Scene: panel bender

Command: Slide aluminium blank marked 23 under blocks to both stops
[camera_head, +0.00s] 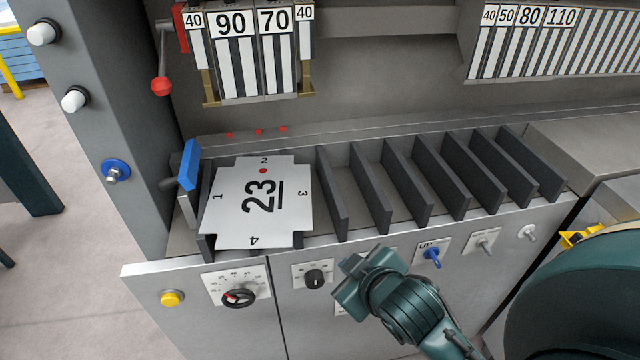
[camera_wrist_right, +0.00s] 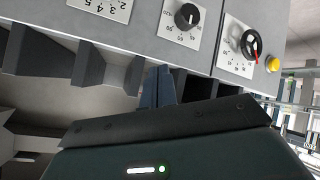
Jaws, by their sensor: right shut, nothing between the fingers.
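The aluminium blank marked 23 (camera_head: 240,215) lies flat on the dark support ribs at the left of the machine bed, its edge 2 with a red dot facing the back. The blocks (camera_head: 245,50), labelled 40, 90, 70 and 40, hang above and behind it. A blue stop (camera_head: 189,165) stands at the left, close to the blank's upper left edge; I cannot tell if they touch. My right gripper (camera_head: 352,282) is shut and empty in front of the control panel, below and right of the blank, apart from it. My left gripper is not in view.
Bare ribs (camera_head: 400,185) run right of the blank. The front panel carries a black knob (camera_head: 314,279), a red-marked dial (camera_head: 238,298), a yellow button (camera_head: 172,298) and a blue switch (camera_head: 433,257). A red-knobbed lever (camera_head: 161,86) hangs at the left. More blocks (camera_head: 560,40) hang upper right.

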